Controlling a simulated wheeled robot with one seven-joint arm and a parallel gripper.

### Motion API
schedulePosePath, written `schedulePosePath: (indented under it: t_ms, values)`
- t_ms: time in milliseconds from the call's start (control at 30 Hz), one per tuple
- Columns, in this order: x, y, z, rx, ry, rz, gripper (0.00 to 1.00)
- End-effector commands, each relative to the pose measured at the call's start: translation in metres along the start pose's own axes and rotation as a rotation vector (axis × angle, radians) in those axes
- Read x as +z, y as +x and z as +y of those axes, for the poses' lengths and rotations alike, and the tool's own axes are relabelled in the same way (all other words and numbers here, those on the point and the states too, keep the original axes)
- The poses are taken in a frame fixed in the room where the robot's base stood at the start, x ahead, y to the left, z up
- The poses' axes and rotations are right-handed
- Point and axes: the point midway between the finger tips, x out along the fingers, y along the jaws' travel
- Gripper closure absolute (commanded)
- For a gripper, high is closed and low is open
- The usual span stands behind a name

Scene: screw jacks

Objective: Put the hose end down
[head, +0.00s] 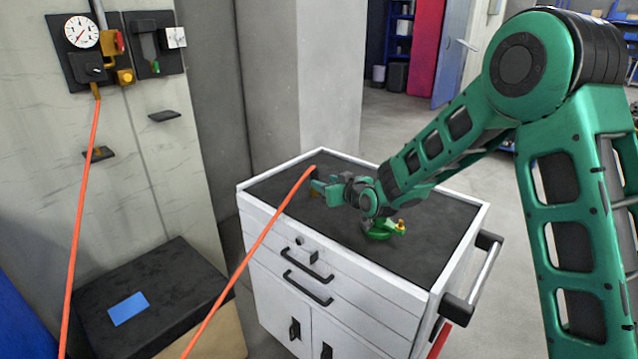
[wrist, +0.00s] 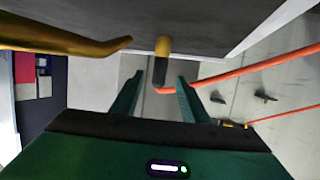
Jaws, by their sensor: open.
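The orange hose (head: 265,232) rises from the lower left and reaches the cabinet top at my gripper (head: 319,187). In the wrist view, the hose end (wrist: 160,68) is a dark sleeve with a brass tip. The tip meets the edge of the dark surface in the picture; I cannot tell whether it touches. My gripper (wrist: 158,92) is open, with one finger on each side of the hose end and visible gaps between. The fingers are low over the black top of the white cabinet (head: 425,255). In the head view, my gripper mostly hides the hose end.
A green item with a brass part (head: 383,229) stands on the cabinet top, close to my wrist. A gauge panel (head: 88,50) hangs on the left wall, with a hose running down from it. A black-topped box (head: 165,290) stands below.

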Motion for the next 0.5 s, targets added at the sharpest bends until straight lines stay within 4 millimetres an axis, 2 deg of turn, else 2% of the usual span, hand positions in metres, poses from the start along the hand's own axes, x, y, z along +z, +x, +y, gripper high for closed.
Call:
schedulePosePath:
  t_ms: [100,200,500]
  values:
    - [-0.001,-0.019,0.0,0.0,0.001,0.001,0.59]
    - [0.0,-0.028,0.0,0.0,0.001,0.001,0.59]
    - [0.0,-0.036,0.0,0.0,0.0,0.0,0.59]
